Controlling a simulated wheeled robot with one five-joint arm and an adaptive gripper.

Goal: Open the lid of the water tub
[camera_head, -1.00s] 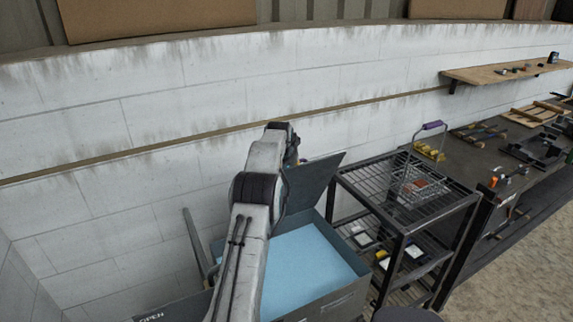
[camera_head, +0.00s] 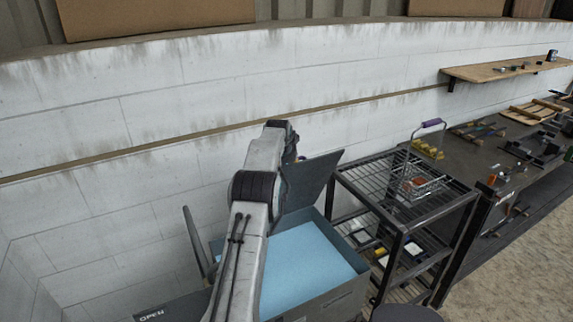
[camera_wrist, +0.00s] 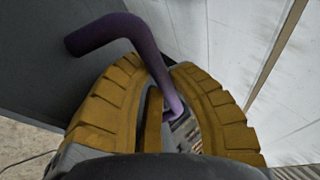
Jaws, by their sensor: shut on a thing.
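The water tub (camera_head: 335,297) is a grey box with light blue water (camera_head: 305,262) in it, at the lower middle of the head view. Its dark grey lid (camera_head: 312,180) stands raised, tilted up at the back of the tub, and the water is uncovered. In the wrist view the lid (camera_wrist: 40,75) is the dark panel at the left. A purple bent-bar handle (camera_wrist: 105,32) stands out from it. My gripper (camera_wrist: 165,80), with yellow ribbed fingers, is shut on this handle. In the head view my arm hides most of the gripper and part of the tub.
A black wire rack (camera_head: 385,205) stands close to the right of the tub, with a wire basket (camera_head: 420,185) on top. A dark workbench (camera_head: 480,160) with tools is farther right. A white block wall (camera_head: 120,140) runs behind.

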